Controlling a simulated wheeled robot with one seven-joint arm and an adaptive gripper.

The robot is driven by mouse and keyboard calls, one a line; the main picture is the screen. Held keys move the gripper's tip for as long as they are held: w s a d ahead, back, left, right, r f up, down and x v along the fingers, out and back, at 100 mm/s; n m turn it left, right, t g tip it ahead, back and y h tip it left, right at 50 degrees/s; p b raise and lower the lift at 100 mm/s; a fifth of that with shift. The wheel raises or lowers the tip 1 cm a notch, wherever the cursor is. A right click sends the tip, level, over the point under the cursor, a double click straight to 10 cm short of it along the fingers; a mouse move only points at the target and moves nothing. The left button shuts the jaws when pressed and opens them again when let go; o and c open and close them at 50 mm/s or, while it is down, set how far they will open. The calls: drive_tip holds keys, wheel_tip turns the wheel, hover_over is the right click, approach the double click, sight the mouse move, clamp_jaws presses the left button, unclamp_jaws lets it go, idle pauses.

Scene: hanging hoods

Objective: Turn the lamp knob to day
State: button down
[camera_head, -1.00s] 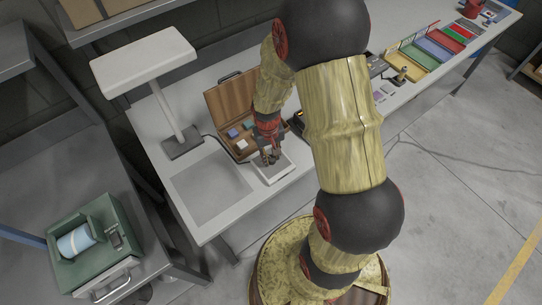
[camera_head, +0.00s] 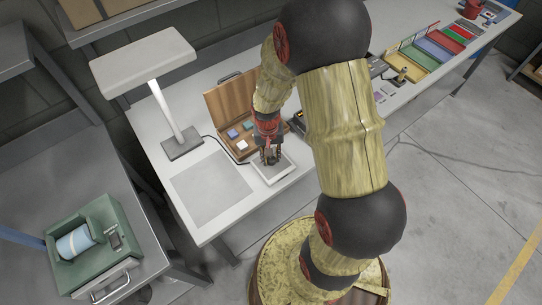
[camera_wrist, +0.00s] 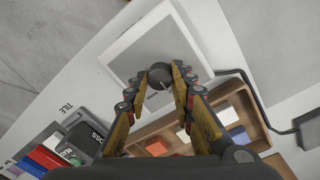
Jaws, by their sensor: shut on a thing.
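The lamp knob (camera_wrist: 160,74) is a small dark round knob on a white-framed panel (camera_wrist: 128,47), with a thin pale mark on its edge. My gripper (camera_wrist: 161,78) is shut on it, one fingertip on each side, pointing down. In the head view my gripper (camera_head: 270,158) stands over the panel (camera_head: 273,178) and hides the knob. No day label is readable. The lamp (camera_head: 143,62) is a white flat head on a post, standing left of the panel.
An open wooden case (camera_head: 230,103) with coloured tiles lies just behind the panel. A cable (camera_wrist: 252,95) runs beside it toward the lamp base (camera_head: 183,143). A grey mat (camera_head: 211,188) lies left of the panel. Labelled boxes (camera_wrist: 85,140) show at lower left in the wrist view.

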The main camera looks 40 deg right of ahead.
sight(269, 158)
drive_tip(key=c, duration=1.5)
unclamp_jaws()
wheel_tip(269, 158, up, 12)
drive_tip(key=shift+w+a, duration=0.15)
drive_tip(key=shift+a, duration=0.1)
